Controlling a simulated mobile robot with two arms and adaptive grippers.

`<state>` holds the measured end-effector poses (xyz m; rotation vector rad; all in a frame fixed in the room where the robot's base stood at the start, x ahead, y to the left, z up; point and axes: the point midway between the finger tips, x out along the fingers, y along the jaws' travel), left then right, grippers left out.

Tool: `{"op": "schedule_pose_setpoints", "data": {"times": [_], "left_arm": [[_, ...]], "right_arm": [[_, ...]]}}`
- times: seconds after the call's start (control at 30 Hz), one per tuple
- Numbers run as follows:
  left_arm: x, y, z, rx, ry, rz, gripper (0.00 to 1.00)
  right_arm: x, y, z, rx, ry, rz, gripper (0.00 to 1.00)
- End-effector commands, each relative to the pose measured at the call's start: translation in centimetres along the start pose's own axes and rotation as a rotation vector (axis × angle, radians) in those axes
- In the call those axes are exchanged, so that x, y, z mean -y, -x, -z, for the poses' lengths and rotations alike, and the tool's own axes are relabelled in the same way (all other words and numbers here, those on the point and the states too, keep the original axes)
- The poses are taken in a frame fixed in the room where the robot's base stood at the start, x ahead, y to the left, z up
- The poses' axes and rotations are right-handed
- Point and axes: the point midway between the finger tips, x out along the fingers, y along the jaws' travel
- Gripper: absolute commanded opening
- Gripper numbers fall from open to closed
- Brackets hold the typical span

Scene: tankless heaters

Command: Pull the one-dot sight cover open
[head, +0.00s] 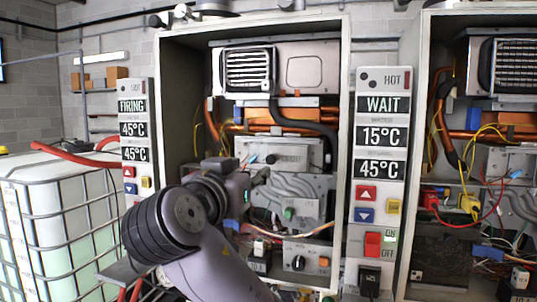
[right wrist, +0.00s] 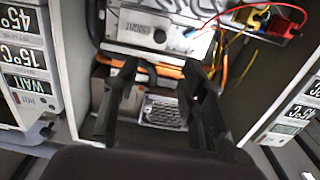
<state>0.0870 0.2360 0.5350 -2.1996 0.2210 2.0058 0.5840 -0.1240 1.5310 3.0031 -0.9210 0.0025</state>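The sight panel (right wrist: 130,22) is a light grey metal box with a label reading SIGHT, upside down in the right wrist view. A small dark round piece (right wrist: 158,36) sits on its face; I cannot tell whether this is the cover, and no single dot is legible. In the head view the grey box (head: 300,152) is in the middle of the left cabinet, with the dark piece (head: 271,158) on it. My right gripper (right wrist: 161,68) is open and empty, its fingers apart, pointing into the cabinet. In the head view it (head: 262,175) is just below and left of the box. My left gripper is out of view.
The open left cabinet (head: 180,110) has side walls close to my arm. A control panel reading WAIT (head: 383,140) stands to its right, one reading FIRING (head: 133,140) to its left. Orange pipes (head: 300,121), loose wires and a second open cabinet (head: 411,150) are nearby.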

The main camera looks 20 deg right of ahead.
Motion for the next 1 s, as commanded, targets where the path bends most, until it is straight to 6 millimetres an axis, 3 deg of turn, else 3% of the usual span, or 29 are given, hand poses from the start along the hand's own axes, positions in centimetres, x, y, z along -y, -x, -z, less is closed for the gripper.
{"op": "schedule_pose_setpoints", "data": {"times": [0.03,0.5,0.7,1.0], "left_arm": [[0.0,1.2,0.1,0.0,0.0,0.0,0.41],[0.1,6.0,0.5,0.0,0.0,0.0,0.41],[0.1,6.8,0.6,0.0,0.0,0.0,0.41],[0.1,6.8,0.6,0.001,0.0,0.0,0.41]], "right_arm": [[-0.1,-1.3,0.5,0.003,0.005,-0.006,0.39],[-0.1,-10.9,0.3,0.004,0.004,-0.003,0.39],[0.0,-12.9,0.1,0.002,0.001,0.0,0.39],[0.0,-13.3,-0.1,0.002,0.001,0.001,0.39]]}}
